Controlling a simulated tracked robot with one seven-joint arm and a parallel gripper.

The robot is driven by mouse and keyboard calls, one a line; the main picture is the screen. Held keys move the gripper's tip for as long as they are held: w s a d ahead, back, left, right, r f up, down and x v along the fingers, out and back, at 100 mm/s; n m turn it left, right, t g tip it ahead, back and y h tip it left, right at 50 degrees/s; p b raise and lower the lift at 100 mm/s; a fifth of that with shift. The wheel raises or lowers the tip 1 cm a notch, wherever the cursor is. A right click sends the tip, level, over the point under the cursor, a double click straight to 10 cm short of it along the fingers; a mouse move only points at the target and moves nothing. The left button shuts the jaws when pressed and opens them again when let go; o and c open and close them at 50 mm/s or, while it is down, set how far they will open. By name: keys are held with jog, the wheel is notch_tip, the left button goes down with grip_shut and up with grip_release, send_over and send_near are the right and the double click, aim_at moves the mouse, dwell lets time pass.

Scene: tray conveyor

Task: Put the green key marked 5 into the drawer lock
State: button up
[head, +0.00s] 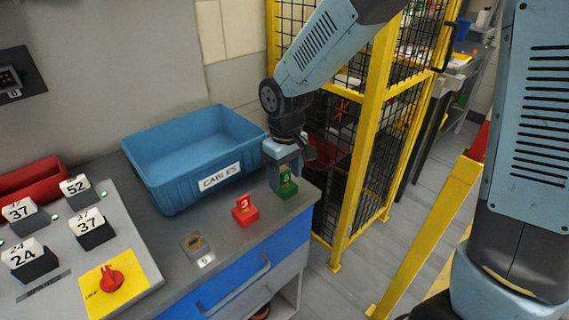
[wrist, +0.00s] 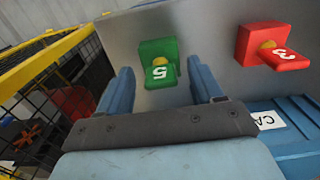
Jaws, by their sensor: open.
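The green key marked 5 (head: 288,191) stands on the grey worktop near its right end. In the wrist view the green key (wrist: 158,50) shows its white 5 and a yellow round part, between my fingers. My gripper (head: 285,172) is over the key, fingers pointing down. In the wrist view my gripper (wrist: 159,72) is open, with a finger on each side of the key and visible gaps. A square plate with a brass-coloured round part (head: 196,243), which looks like the lock, lies on the worktop above the blue drawer (head: 232,292).
A red key marked 3 (head: 245,210) stands close left of the green key; it also shows in the wrist view (wrist: 272,45). A blue CABLES bin (head: 165,185) is behind. A control panel with a red knob (head: 111,280) is at left. A yellow mesh fence (head: 362,150) stands right.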

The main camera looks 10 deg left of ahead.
aim_at(285, 171)
jog(key=shift+f, duration=0.15)
jog(key=c, duration=1.1)
jog(key=shift+r, duration=2)
jog(key=shift+r, duration=1.85)
